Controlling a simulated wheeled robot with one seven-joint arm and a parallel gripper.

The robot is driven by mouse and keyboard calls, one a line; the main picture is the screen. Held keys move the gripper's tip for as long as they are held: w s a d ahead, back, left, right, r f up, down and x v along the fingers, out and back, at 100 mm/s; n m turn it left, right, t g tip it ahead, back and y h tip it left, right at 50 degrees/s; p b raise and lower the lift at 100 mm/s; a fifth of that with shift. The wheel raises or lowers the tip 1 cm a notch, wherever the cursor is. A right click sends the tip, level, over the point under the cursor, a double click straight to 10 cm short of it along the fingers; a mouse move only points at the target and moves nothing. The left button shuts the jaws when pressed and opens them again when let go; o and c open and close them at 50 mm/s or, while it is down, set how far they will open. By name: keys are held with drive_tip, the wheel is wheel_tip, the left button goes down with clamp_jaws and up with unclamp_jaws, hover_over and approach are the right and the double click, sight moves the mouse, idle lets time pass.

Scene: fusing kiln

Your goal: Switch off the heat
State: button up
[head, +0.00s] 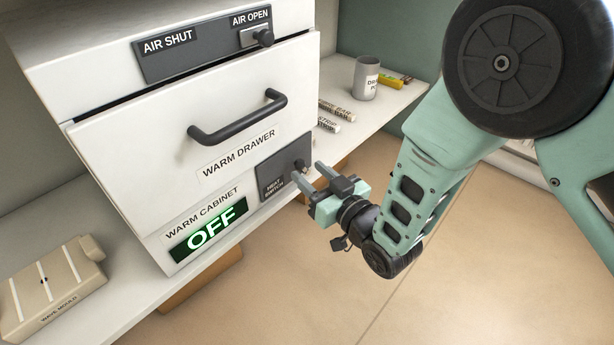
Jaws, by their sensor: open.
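A white warm cabinet (190,140) stands on a shelf. Its lower right front carries a dark heat switch plate (272,178) with a small black knob or lever (300,166) at its right side. A green lit display (209,232) under the "WARM CABINET" label reads OFF. My gripper (311,176) is open, its two grey fingers pointing at the switch plate close to the knob. I cannot tell whether a finger touches the knob, and part of the plate is hidden by the fingers.
Above are the warm drawer's black handle (238,118) and an air slider (263,37) at AIR OPEN. A beige wave mould (52,292) lies at left on the shelf. A grey pot (366,78), a yellow item (391,82) and labelled sticks (336,108) are at right. The floor is clear.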

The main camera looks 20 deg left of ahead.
drive_tip(key=shift+x, duration=1.15)
clamp_jaws()
drive_tip(key=shift+s+a+f+n+y, duration=0.1)
drive_tip(key=shift+s+f+n+y, duration=0.1)
drive_tip(key=shift+n, duration=0.65)
drive_tip(key=shift+s+a+f+n+y, duration=0.1)
drive_tip(key=shift+s+f+n, duration=0.15)
drive_tip(key=shift+n, duration=0.6)
unclamp_jaws()
